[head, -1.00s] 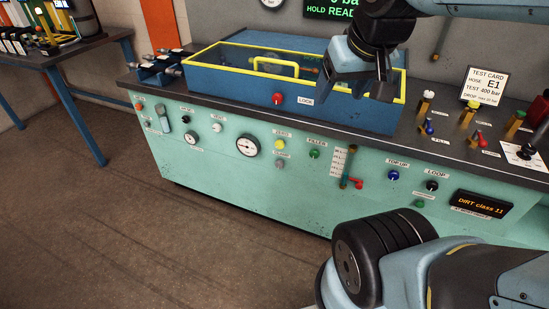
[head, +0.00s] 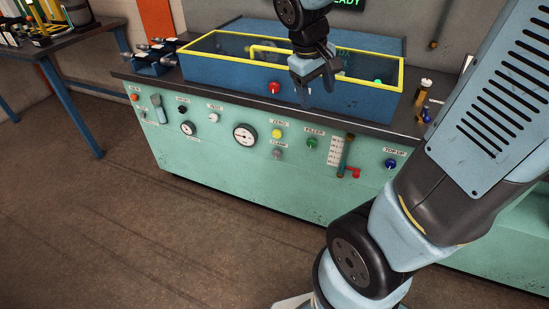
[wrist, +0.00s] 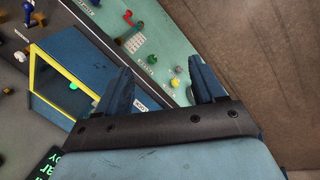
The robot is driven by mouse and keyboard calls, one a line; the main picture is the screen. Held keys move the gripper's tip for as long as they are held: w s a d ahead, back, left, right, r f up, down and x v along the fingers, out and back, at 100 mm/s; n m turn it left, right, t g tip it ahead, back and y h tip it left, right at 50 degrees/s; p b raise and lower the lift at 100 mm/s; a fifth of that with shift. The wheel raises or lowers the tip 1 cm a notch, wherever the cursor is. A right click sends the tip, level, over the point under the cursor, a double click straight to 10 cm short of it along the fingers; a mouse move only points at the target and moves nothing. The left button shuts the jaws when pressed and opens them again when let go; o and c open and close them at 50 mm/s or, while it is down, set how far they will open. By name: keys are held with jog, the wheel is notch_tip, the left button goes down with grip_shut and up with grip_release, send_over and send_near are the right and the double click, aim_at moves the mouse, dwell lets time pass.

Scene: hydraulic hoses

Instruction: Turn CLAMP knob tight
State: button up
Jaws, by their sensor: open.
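The CLAMP knob (head: 277,155) is a small grey knob on the bench's green front panel, just below its label and the yellow ZERO knob (head: 277,133). It also shows in the wrist view as a small grey knob (wrist: 178,69) between my fingers, some way beyond them. My gripper (head: 318,97) is open and empty, pointing down in front of the blue box, above and to the right of the CLAMP knob and apart from it. Its two blue fingers also show in the wrist view (wrist: 160,66). How far the knob is turned cannot be told.
The blue box (head: 230,75) with a yellow-rimmed lid stands on the bench behind my gripper, a red LOCK knob (head: 274,88) on its front. The green FILLER knob (head: 312,143), a gauge (head: 245,137) and a red-handled valve (head: 352,172) flank the CLAMP knob. Open floor lies in front.

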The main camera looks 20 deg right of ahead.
jog(key=w+a+f+n+h, duration=0.2)
jog(key=w+f+n+h, duration=0.4)
jog(key=f, duration=0.5)
jog(key=w+a+f+n+h, duration=0.25)
jog(key=w+f, duration=0.45)
jog(key=f, duration=0.4)
jog(key=n+t, duration=1.3)
jog(key=n, duration=0.6)
send_near(275, 155)
jog(key=shift+y, duration=0.45)
jog(key=x, duration=0.8)
jog(key=shift+d+r, duration=0.35)
jog(key=shift+r, duration=0.05)
jog(key=shift+c, duration=0.2)
jog(key=c, duration=1)
